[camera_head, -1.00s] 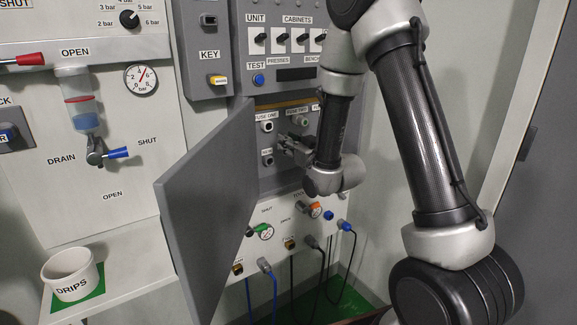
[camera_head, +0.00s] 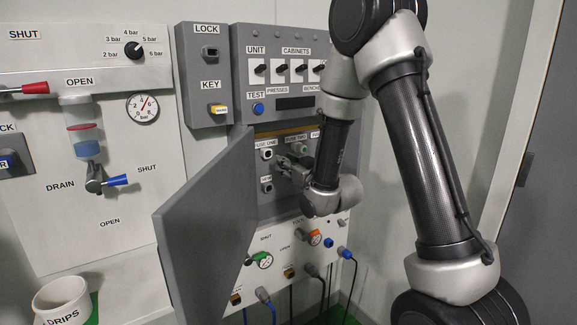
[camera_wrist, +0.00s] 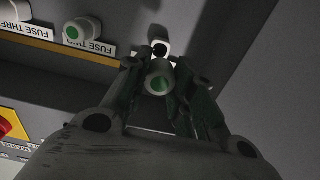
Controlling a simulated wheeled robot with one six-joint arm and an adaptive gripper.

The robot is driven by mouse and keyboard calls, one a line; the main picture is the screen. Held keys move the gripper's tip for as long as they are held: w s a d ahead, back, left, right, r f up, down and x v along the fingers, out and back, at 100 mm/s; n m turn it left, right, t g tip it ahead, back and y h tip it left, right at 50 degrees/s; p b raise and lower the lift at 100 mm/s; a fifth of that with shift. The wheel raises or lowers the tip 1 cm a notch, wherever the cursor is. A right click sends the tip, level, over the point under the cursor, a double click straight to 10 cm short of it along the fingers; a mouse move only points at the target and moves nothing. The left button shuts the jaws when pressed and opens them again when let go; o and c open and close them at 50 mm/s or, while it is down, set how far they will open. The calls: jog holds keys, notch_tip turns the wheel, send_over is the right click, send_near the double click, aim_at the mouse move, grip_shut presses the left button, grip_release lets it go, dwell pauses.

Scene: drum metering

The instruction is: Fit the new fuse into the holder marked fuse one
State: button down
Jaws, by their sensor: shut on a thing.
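My gripper (camera_head: 284,163) is shut on a pale cylindrical fuse (camera_wrist: 158,82), whose green end faces the camera in the wrist view. The fuse one holder (camera_head: 266,154) is a white ring with a dark, empty-looking hole. It also shows in the wrist view (camera_wrist: 161,47), just beyond the held fuse. The fuse appears close to this holder; I cannot tell whether they touch. In the head view my gripper is just right of and slightly below the holder. The fuse itself is hard to make out there.
The fuse two holder (camera_wrist: 80,31) has a green centre and sits beside fuse one. Another holder (camera_head: 267,187) is below fuse one. The open grey cabinet door (camera_head: 205,225) stands out to the left. Valves and cables are below.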

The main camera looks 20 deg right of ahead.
jog(key=shift+x, duration=2.4)
jog(key=shift+x, duration=1.65)
jog(key=c, duration=1.1)
grip_release()
jog(key=v, duration=0.7)
jog(key=shift+s, duration=0.2)
